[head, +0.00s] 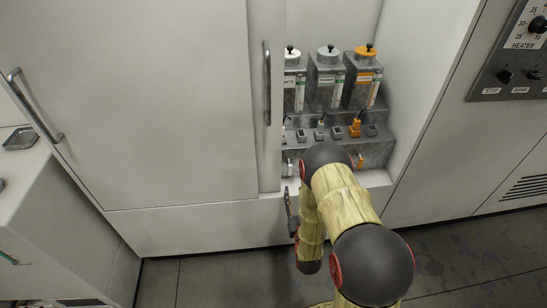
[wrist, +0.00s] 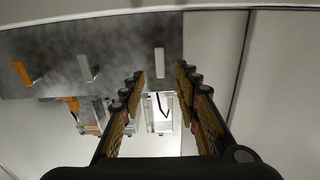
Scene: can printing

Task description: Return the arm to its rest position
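My arm, with yellow wood-like links and dark round joints, reaches in from the bottom right of the head view toward the open alcove. My gripper (head: 289,200) shows there as a small dark shape, partly hidden by the arm, low in front of the alcove. In the wrist view my gripper (wrist: 160,72) is open, its two fingers apart, with nothing visibly held between them. A pale handle (wrist: 159,62) and a clear-and-white fixture (wrist: 158,112) appear beyond and between the fingers.
A cabinet door (head: 130,100) stands left, a heater panel (head: 515,60) right. A side counter (head: 25,175) is at left. Floor (head: 215,280) is clear below.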

